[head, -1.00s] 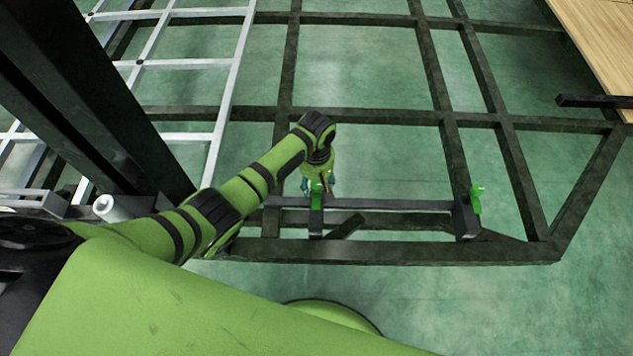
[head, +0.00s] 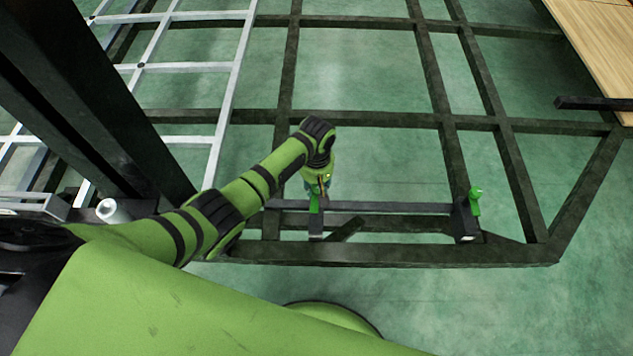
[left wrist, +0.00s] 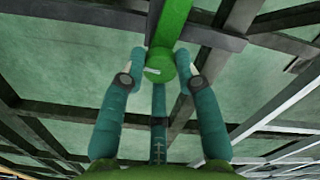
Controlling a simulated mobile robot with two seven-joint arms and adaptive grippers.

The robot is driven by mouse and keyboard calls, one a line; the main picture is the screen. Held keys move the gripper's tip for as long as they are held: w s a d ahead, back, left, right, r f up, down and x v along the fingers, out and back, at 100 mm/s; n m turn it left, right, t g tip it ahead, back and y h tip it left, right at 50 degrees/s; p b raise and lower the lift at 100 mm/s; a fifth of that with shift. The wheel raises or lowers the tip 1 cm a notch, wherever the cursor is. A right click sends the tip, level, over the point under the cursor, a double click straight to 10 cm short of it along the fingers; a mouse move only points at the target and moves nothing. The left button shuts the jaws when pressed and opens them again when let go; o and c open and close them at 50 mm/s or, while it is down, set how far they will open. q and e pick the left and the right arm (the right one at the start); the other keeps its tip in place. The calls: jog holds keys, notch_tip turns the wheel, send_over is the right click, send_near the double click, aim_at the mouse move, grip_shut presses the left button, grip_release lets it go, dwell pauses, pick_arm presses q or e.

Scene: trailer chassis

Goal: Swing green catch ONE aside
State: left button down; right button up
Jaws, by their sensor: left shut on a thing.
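A green catch (head: 314,205) stands at the left end of a dark crossbar on the frame. A second green catch (head: 475,201) is at the bar's right end; no number shows on either one. My left gripper (head: 318,185) is over the left catch, seen from above. The green arm of the catch (left wrist: 172,22) runs up out of that picture. My right gripper is not in view.
The dark crossbar (head: 385,207) lies just behind the front rail of the chassis frame (head: 400,254). A silver lattice (head: 190,67) is at upper left, and wooden boards (head: 600,45) are at upper right. Open green floor shows between the beams.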

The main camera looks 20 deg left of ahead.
pick_arm(q)
jog(key=m+p, duration=0.2)
jog(key=m, duration=0.1)
jog(key=shift+s+r, duration=0.1)
jog(key=shift+m, duration=0.6)
jog(key=shift+m+p, duration=0.65)
jog(key=shift+m, duration=1.15)
jog(key=shift+m+p, duration=0.35)
jog(key=shift+m, duration=0.15)
jog(key=m, duration=0.2)
jog(key=shift+m, duration=0.3)
jog(key=m, duration=0.2)
jog(key=shift+f+m+p, duration=0.2)
jog(key=shift+m+p, duration=0.1)
jog(key=shift+p, duration=0.1)
jog(key=shift+m, duration=1.3)
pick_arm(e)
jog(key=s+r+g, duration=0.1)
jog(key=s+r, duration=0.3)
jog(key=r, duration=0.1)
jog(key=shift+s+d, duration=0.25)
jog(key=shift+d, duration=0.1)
